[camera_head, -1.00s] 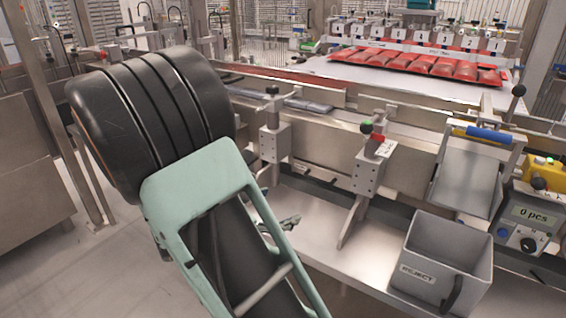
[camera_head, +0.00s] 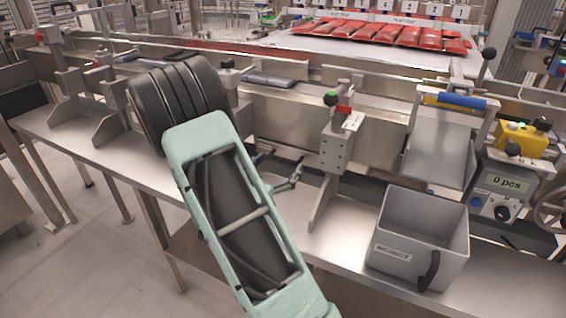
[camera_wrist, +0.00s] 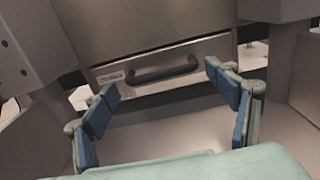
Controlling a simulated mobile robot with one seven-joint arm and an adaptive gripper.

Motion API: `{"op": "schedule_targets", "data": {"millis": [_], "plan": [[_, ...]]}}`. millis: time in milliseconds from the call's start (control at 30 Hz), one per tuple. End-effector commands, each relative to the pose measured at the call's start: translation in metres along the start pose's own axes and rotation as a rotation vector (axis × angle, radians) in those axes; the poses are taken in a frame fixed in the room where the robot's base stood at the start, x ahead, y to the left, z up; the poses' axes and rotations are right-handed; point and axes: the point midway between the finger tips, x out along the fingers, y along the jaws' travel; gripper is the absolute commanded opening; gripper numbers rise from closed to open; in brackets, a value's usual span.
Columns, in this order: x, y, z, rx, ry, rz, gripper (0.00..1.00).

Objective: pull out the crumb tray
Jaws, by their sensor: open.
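The crumb tray (camera_wrist: 128,82) shows in the wrist view as a flat metal drawer front, low under a larger metal panel. It has a small label at its left and a black bar handle (camera_wrist: 165,72). The tray front looks pushed in flush below the panel. My gripper (camera_wrist: 161,79) is open and empty, its blue-padded fingers at left and right of the handle, with no visible contact. In the head view my gripper (camera_head: 291,178) is partly hidden by my arm, low over the bench, and the tray cannot be made out.
A metal post bracket (camera_head: 337,150) with a green knob stands right of my gripper. A grey reject bin (camera_head: 418,240) sits on the steel bench (camera_head: 330,265), with a counter box (camera_head: 505,185) beyond. In the wrist view, metal blocks (camera_wrist: 40,45) flank the handle.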

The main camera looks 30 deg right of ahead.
Motion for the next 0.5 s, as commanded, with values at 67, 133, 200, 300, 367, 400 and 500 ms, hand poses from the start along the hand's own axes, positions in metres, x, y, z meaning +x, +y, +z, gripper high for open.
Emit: {"op": "schedule_targets", "data": {"millis": [67,133,200,300,367,400,500], "plan": [[0.012,-0.001,-0.001,0.002,-0.001,-0.004,0.79],[0.02,0.0,-0.001,0.002,0.0,-0.002,0.79],[0.025,0.0,-0.001,0.001,0.001,-0.002,0.79],[0.028,0.0,0.0,0.0,0.001,-0.001,0.79],[0.029,0.0,0.0,0.0,0.001,0.0,0.79],[0.029,0.0,0.0,0.0,0.001,0.0,0.79],[0.029,0.0,0.0,0.0,0.001,0.0,0.79]]}}
